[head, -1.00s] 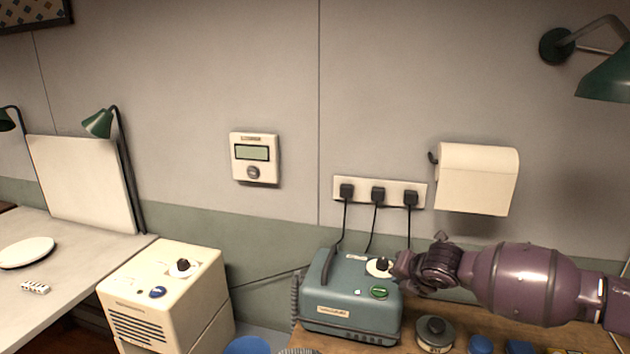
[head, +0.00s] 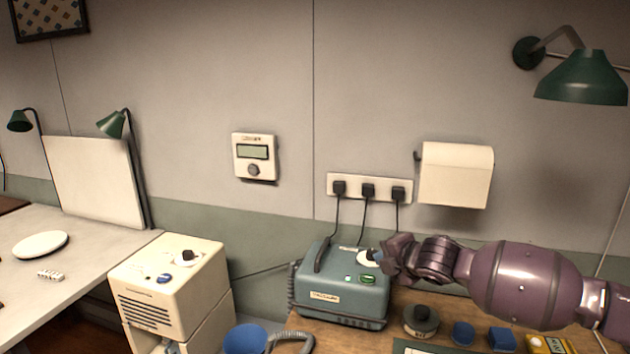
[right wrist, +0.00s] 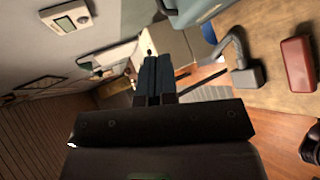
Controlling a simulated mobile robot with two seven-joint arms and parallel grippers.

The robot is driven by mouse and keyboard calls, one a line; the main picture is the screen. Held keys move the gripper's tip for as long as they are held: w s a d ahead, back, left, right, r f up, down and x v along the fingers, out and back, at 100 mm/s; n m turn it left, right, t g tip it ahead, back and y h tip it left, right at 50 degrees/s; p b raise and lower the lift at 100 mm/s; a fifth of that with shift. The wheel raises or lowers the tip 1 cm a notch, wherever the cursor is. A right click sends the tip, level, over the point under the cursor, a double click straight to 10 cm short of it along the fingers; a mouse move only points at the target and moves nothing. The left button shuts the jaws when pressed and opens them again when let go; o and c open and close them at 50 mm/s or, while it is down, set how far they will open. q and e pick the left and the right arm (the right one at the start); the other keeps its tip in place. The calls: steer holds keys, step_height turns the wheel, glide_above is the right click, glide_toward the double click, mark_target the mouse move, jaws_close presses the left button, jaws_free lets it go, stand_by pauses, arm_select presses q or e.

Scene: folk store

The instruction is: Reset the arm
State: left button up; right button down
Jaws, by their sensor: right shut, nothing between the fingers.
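My right arm (head: 520,283) comes in from the right in the head view, above the wooden bench. My right gripper (head: 386,258) is beside the dial of a blue-grey machine (head: 338,300); whether it touches the dial cannot be told. In the right wrist view its dark fingers (right wrist: 156,76) are together, with nothing between them. The machine has a white dial (head: 368,258), partly hidden by the gripper, and a green button (head: 367,281). My left gripper is not in view.
A cream box (head: 170,285) stands left of the machine. Three plugs sit in a wall socket strip (head: 369,189) above it. A blue bin (head: 246,338) is below left. A round dark-topped item (head: 421,320) and blue pieces (head: 463,333) lie on the bench.

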steer(key=s+a+f+m+t+y, duration=0.35)
steer(key=s+a+m, duration=0.25)
steer(key=s+m, duration=0.35)
steer(key=s+d+f+m+g+h, duration=0.1)
steer(key=s+d+f+m+h, duration=0.2)
steer(key=s+d+f, duration=0.3)
steer(key=s+d+f+m+h+b, duration=0.1)
steer(key=s+d+f+m+h, duration=0.2)
steer(key=s+d+f+m, duration=0.3)
steer(key=s+d+f+m+g+h, duration=0.1)
steer(key=s+d+f+m+h, duration=0.2)
steer(key=s+f, duration=1.1)
steer(key=s+d+m, duration=0.2)
steer(key=d, duration=0.1)
steer(key=shift+s+d+f+g+b, duration=0.15)
steer(key=shift+s+f+g+b, duration=0.05)
steer(key=shift+s+g+b, duration=0.2)
steer(key=shift+m, duration=0.35)
